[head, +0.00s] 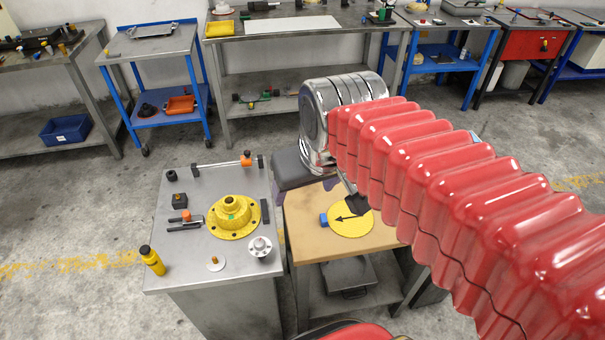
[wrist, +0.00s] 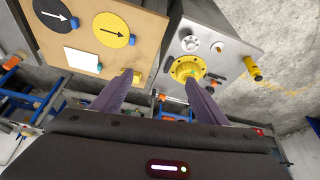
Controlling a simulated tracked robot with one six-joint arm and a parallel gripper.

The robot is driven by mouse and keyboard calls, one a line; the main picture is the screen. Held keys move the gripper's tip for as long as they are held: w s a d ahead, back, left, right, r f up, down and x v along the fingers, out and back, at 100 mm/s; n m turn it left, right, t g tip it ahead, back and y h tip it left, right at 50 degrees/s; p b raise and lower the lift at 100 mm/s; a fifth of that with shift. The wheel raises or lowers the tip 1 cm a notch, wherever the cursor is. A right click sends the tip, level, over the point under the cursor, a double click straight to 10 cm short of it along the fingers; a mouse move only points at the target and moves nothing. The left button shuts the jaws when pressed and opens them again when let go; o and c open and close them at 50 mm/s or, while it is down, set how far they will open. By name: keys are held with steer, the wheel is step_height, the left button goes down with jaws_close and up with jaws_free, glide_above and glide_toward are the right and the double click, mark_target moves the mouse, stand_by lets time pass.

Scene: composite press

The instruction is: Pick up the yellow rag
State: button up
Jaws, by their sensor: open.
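I cannot make out a clear yellow rag in either view. In the wrist view a small yellow patch (wrist: 137,78) shows at the edge of the wooden tabletop, partly behind the left fingertip; I cannot tell whether it is the rag. My gripper (wrist: 158,77) is open, with its two purplish fingers wide apart and nothing seen between them. In the head view my red arm sleeve and chrome wrist hide part of the wooden table. A yellow disc with a black arrow (head: 350,223) lies on that table and also shows in the wrist view (wrist: 112,30).
A grey metal bench (head: 185,275) stands left of the wooden table (head: 310,245). It bears a yellow flange (head: 233,213), a yellow bottle (head: 152,261) and small metal parts. A blue cart (head: 150,45) and workbenches line the back wall. Bare floor lies between.

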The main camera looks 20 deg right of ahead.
steer(key=o, duration=0.6)
steer(key=w+d+r+g, duration=0.1)
steer(key=w, duration=0.6)
steer(key=shift+d, duration=0.3)
steer(key=w+d+f+g, duration=0.1)
steer(key=w+d+f, duration=0.2)
steer(key=w+f, duration=0.2)
steer(key=w+d+f+g, duration=0.1)
steer(key=w+d+f, duration=0.3)
steer(key=w, duration=0.7)
steer(key=w+d+f+m+g, duration=0.1)
steer(key=w+d+f, duration=0.2)
steer(key=w+f, duration=0.3)
steer(key=w, duration=0.3)
steer(key=shift+d+g, duration=0.35)
steer(key=shift+g, duration=0.05)
steer(key=shift+f, duration=0.1)
step_height(320, 180, down, 9)
steer(key=shift+r, duration=0.2)
